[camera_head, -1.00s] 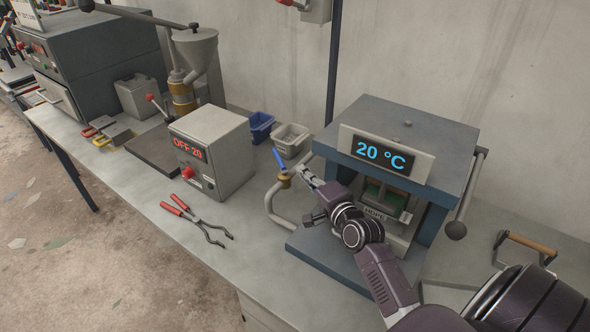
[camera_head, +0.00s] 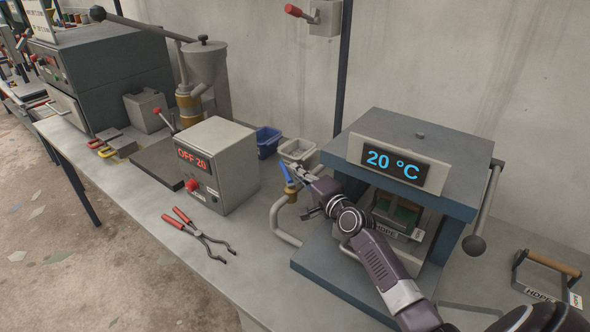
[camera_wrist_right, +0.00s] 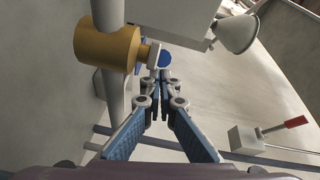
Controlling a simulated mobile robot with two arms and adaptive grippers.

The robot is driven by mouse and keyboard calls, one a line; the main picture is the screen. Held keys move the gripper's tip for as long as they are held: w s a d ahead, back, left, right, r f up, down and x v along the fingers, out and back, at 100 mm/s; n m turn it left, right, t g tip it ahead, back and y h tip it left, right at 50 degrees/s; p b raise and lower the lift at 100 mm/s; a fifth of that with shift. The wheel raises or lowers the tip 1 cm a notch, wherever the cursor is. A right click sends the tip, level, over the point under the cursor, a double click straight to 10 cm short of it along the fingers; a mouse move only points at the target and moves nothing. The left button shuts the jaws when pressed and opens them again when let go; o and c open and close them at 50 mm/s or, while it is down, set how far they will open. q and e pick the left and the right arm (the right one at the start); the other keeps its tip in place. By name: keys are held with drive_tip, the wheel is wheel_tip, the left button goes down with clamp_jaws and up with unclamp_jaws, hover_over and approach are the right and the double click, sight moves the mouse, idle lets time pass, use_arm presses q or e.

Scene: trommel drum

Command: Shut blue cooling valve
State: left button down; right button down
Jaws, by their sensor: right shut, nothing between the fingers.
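The blue valve handle (camera_head: 286,174) sits on a brass valve body (camera_head: 291,192) on the bent grey pipe (camera_head: 276,222) at the left of the press. The handle slants up and to the left. My right gripper (camera_head: 292,171) is shut and empty, with its tips close beside the handle; I cannot tell if they touch. In the wrist view, the gripper (camera_wrist_right: 159,76) has its tips together just below the round blue end of the handle (camera_wrist_right: 165,59). The brass body (camera_wrist_right: 107,48) is to their left. My left gripper is out of view.
The blue-grey press (camera_head: 420,140) reads 20 °C and stands right of the valve. A control box (camera_head: 225,160) reads OFF 20. Red-handled tongs (camera_head: 200,235) lie on the bench. Blue (camera_head: 267,141) and grey (camera_head: 297,151) bins stand behind the valve.

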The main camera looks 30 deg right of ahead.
sight(283, 170)
drive_tip(key=shift+w, duration=0.5)
drive_tip(key=shift+w+a, duration=0.3)
drive_tip(key=shift+a, duration=0.05)
idle(0.6)
drive_tip(key=y+b, duration=0.1)
drive_tip(key=b, duration=0.1)
drive_tip(key=a+n+y+b, duration=0.1)
drive_tip(key=b, duration=0.1)
drive_tip(key=shift+w+a+f+n, duration=0.2)
drive_tip(key=shift+w+a+n, duration=0.1)
drive_tip(key=shift+w, duration=0.1)
drive_tip(key=shift+a+r, duration=0.15)
drive_tip(key=shift+a, duration=0.1)
drive_tip(key=shift+a, duration=0.2)
idle(1.3)
